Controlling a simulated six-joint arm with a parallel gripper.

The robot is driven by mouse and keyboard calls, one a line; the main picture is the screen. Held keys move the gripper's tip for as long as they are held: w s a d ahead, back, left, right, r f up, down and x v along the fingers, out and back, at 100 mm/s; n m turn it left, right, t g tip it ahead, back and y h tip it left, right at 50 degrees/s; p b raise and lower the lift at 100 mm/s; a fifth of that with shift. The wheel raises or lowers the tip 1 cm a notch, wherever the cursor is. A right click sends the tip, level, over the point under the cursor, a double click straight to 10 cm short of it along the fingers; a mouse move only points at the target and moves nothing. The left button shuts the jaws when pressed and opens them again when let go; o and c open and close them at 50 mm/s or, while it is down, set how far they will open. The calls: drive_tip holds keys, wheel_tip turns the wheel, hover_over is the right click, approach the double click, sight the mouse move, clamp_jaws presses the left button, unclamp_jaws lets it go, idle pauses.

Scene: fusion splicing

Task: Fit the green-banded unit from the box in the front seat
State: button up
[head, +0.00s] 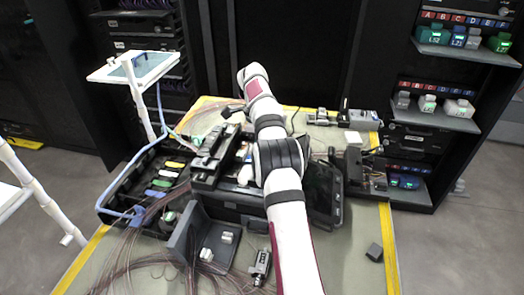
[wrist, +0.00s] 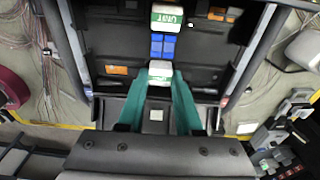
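In the wrist view a small white block with green on it (wrist: 160,70) sits between the tips of my gripper's teal fingers (wrist: 161,76). The fingers lie close along both its sides; whether they press on it I cannot tell. Beyond it, past blue blocks (wrist: 162,46), is a white and green unit marked UNIT (wrist: 168,18), in a black frame (wrist: 112,42). Which seat is the front one is unclear. In the head view a black tray (head: 118,192) on the left of the table holds green, yellow, white and blue pieces. My fingertips cannot be made out in the head view.
A black upright bracket (head: 183,240) with small white parts stands at the table front. Thin loose fibres (head: 130,262) spread at the front left. A tablet on a stand (head: 140,68) rises behind the tray.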

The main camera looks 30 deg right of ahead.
drive_tip(key=o, duration=0.4)
